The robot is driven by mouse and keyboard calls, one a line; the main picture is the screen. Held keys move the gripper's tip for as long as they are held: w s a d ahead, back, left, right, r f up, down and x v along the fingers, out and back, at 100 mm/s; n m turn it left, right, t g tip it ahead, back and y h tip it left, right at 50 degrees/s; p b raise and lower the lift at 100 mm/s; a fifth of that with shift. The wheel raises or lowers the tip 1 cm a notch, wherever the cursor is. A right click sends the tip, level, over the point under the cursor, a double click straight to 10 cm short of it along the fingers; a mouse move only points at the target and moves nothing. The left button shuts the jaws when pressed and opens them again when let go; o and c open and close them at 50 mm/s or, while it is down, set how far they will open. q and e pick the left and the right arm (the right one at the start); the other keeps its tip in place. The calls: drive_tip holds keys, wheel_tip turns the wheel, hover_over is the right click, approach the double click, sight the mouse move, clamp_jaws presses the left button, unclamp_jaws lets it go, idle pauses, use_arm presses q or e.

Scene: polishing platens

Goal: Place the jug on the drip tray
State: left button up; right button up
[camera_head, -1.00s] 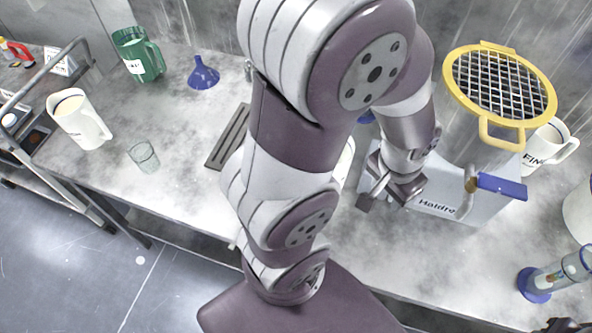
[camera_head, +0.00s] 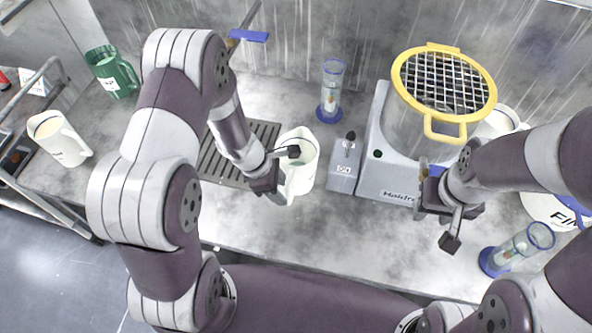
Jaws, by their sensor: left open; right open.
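A white jug (camera_head: 302,158) stands in the middle of the bench in the head view. It is at the right end of the dark slotted drip tray (camera_head: 212,165); its base is partly hidden, so I cannot tell whether it rests on the tray or beside it. My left gripper (camera_head: 282,174) is open at the jug's left side, with its fingers close to the jug; contact is unclear. My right gripper (camera_head: 440,212) is open and empty in front of the grey machine.
The grey machine (camera_head: 385,178) carries a yellow-rimmed sieve (camera_head: 445,85). A small grey box (camera_head: 345,165) and a blue-based cylinder (camera_head: 331,90) stand near the jug. Another white jug (camera_head: 62,142) and a green jug (camera_head: 108,72) are at left. A second cylinder (camera_head: 515,248) stands front right.

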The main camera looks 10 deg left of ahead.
sight(286, 194)
use_arm(q)
drive_tip(key=x, duration=0.4)
drive_tip(key=shift+w+a+f, duration=0.1)
clamp_jaws()
drive_tip(key=shift+r, duration=0.25)
